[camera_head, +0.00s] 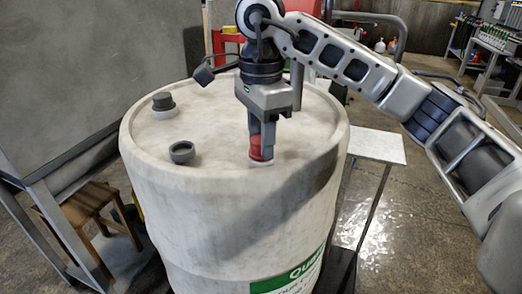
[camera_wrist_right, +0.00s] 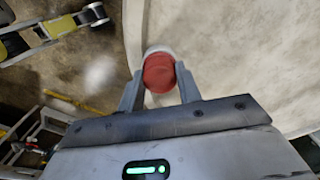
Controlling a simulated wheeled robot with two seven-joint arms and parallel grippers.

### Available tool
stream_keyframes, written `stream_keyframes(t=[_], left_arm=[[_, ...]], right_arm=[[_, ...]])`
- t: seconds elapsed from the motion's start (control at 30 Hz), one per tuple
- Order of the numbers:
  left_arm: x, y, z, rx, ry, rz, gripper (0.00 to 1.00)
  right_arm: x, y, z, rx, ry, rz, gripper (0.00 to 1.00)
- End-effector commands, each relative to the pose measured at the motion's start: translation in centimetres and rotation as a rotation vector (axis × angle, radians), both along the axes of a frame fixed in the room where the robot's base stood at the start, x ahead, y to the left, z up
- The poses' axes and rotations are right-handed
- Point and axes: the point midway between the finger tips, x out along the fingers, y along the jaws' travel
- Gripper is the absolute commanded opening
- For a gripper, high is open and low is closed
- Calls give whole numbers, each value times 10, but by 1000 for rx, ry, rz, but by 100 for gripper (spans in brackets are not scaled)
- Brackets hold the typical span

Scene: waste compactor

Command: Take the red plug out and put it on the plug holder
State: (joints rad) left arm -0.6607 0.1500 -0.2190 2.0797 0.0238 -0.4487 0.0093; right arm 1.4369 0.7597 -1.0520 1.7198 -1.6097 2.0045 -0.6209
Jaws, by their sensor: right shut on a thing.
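The red plug (camera_head: 256,146) is at the front edge of the top of a large whitish drum (camera_head: 230,200). My right gripper (camera_head: 262,140) comes down on it from above, with its fingers on either side of the plug. In the right wrist view the red plug (camera_wrist_right: 159,73) sits between the two fingertips of the right gripper (camera_wrist_right: 159,88), with a pale ring around its far side. The gripper is shut on the plug. I cannot tell whether the plug is still seated in the drum top. My left gripper is not in view. I cannot identify a plug holder for certain.
A grey plug (camera_head: 163,101) and a dark open ring (camera_head: 182,152) are on the left of the drum top. A white side table (camera_head: 376,147) stands to the right of the drum. A wooden stool (camera_head: 92,205) and a grey panel (camera_head: 85,75) are at left.

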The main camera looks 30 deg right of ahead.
Motion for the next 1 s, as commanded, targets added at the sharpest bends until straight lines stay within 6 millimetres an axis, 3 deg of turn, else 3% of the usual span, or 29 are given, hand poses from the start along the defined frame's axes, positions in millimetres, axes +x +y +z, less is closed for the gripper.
stream_keyframes(t=[0.1,0.4,0.73,1.0], left_arm=[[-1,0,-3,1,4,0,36],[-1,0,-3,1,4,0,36],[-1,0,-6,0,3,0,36],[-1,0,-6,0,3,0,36]], right_arm=[[0,0,-2,-2,3,79,7],[0,0,-2,-2,4,104,6],[-1,0,-1,-2,5,508,6],[-1,0,-1,-2,5,535,6]])
